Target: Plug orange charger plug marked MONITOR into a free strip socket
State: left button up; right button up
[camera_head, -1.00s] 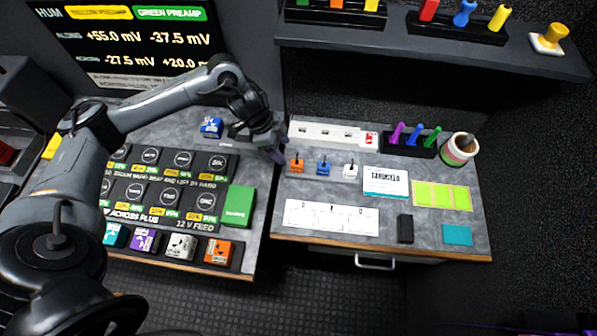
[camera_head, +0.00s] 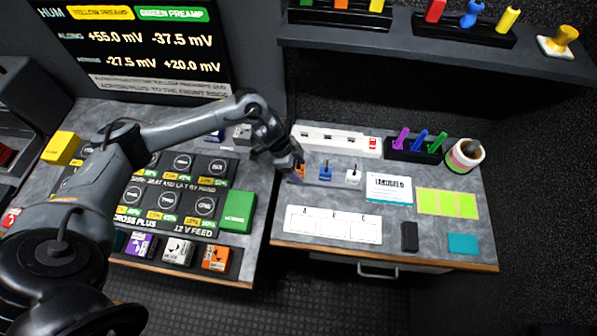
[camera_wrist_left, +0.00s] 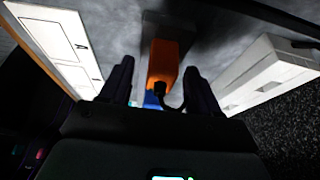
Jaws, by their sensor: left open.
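The orange plug (camera_head: 302,168) stands on the right desk in front of the white power strip (camera_head: 330,137); the gripper partly hides it. My left gripper (camera_head: 295,172) is at the orange plug. In the left wrist view the orange plug (camera_wrist_left: 163,62) shows between the two fingers of the left gripper (camera_wrist_left: 159,68), with a gap on each side. The gripper is open and holds nothing. The strip (camera_wrist_left: 262,80) lies to the right there. No MONITOR marking is readable. My right gripper is not in view.
A blue plug (camera_head: 325,172) and a white plug (camera_head: 353,178) stand right of the orange one. A lettered white card (camera_head: 333,224) lies in front. A rack of coloured pegs (camera_head: 415,150) and a cup (camera_head: 463,156) stand right of the strip.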

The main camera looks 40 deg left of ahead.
pick_arm(q)
jog(key=shift+w+d+f, duration=0.15)
jog(key=shift+f, duration=0.3)
jog(key=shift+c, duration=0.2)
jog(key=c, duration=1)
jog(key=shift+c, duration=0.2)
jog(key=shift+r, duration=0.15)
